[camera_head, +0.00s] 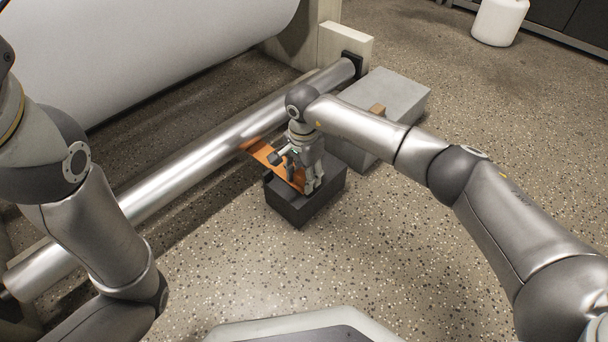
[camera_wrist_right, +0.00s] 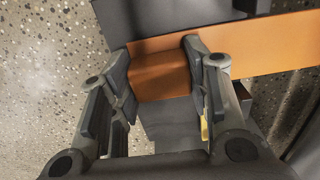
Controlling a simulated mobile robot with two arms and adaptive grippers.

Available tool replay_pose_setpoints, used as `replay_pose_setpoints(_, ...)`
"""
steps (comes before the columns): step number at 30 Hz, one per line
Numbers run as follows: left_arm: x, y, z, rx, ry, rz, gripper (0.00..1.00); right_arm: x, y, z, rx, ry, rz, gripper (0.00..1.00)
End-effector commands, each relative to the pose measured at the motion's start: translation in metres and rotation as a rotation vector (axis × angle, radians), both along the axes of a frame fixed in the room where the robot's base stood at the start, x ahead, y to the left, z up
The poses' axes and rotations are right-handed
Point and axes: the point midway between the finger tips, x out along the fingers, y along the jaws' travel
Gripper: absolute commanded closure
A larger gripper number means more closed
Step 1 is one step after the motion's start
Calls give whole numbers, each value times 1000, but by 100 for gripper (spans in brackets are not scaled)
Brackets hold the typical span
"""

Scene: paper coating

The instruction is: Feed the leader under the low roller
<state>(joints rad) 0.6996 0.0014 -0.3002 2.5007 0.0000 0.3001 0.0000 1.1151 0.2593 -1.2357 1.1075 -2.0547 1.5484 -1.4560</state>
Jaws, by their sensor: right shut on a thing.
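The leader is an orange strip (camera_head: 262,152). It runs from beside the low roller (camera_head: 195,150) to a dark grey block (camera_head: 292,207) on the floor. The low roller is a shiny metal cylinder crossing the view diagonally. My right gripper (camera_head: 311,187) is above the dark block, shut on the near end of the leader. In the right wrist view the strip's orange end (camera_wrist_right: 160,75) sits between the two fingers, and the strip (camera_wrist_right: 265,47) extends to the right. Whether the far end passes under the roller is hidden. My left arm shows at left, but its gripper is out of view.
A large white paper roll (camera_head: 150,50) lies behind the low roller. A grey box (camera_head: 395,98) with a small brown piece on it stands to the right of my right gripper. A white container (camera_head: 499,20) is far back. The speckled floor in front is open.

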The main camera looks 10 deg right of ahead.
Motion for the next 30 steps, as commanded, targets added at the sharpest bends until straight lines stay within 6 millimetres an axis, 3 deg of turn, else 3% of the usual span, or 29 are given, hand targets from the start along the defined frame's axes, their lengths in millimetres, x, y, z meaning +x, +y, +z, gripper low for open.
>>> replay_pose_setpoints(10, 0, 0, 0, 0, -1, 0, 100, 0, 0, -2, 0, -1, -1, 81)
replay_pose_setpoints(11, 0, 0, 0, 0, -1, 0, 100, 0, 0, -2, 0, -1, -1, 53)
replay_pose_setpoints(16, 0, 0, 0, 0, -1, 0, 100, 0, 0, -2, 0, -1, -1, 31)
replay_pose_setpoints(26, 1, 1, 1, -5, 4, -2, 100, 0, 0, -1, -1, -1, -1, 31)
replay_pose_setpoints(30, 1, 1, 0, -3, 3, -2, 100, 1, 0, 11, 1, -3, 0, 31)
